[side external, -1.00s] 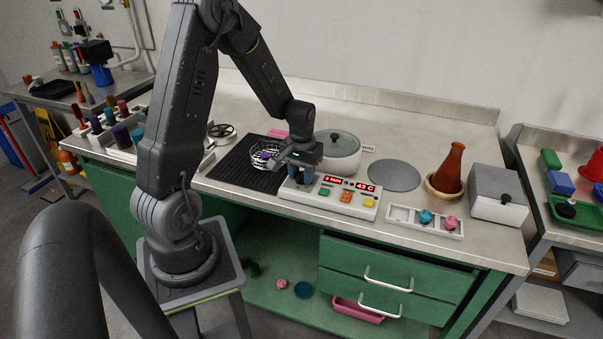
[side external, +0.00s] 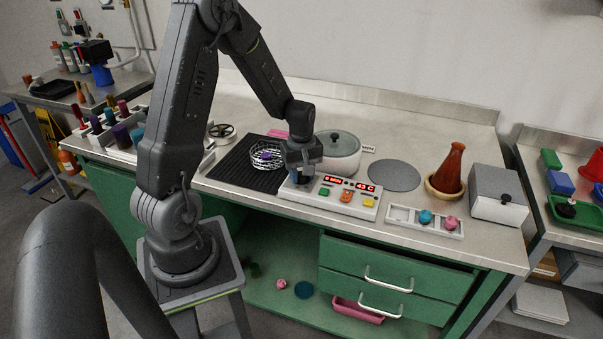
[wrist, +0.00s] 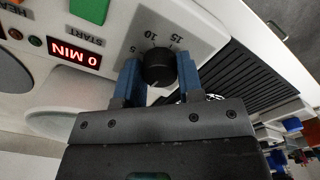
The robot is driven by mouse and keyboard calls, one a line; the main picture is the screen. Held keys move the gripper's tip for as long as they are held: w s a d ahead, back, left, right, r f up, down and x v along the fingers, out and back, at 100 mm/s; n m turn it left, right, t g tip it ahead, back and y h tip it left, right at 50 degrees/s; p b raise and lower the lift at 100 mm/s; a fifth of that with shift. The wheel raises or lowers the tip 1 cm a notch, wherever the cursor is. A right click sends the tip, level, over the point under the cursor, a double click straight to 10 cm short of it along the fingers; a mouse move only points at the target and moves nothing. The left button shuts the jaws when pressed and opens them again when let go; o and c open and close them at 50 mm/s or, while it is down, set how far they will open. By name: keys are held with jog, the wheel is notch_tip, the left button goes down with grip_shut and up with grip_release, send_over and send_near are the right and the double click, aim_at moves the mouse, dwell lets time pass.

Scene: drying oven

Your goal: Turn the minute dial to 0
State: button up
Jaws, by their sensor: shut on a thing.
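The red display (wrist: 75,53) beside the dial reads 0 MIN in the wrist view. In the side view my gripper (side external: 300,175) points down at the left end of the white control panel (side external: 285,193) and hides the dial.
A wire basket (side external: 266,154) stands on the black ribbed mat (side external: 235,178) left of my gripper. A lidded pot (side external: 339,150) stands close behind. Coloured buttons (side external: 346,197) lie right of the dial. A brown flask (side external: 450,168) stands further right.

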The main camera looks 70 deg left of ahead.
jog(key=shift+n, duration=0.6)
jog(key=o, duration=0.9)
notch_tip(320, 180, up, 14)
jog(key=shift+f, duration=0.1)
jog(key=s+d+r+m+t, duration=0.2)
jog(key=s+d+m, duration=0.1)
jog(key=d+m, duration=0.3)
jog(key=s+d+r+m+t, duration=0.1)
jog(key=s+d+r+m, duration=0.2)
jog(key=d+m, duration=0.3)
jog(key=s+d+r+m+t, duration=0.2)
jog(key=s+d+m, duration=0.3)
jog(key=d, duration=0.4)
jog(key=shift+s+d+r+m+t, duration=0.1)
jog(key=shift+s+r+m+t, duration=0.15)
jog(key=shift+r+m, duration=0.3)
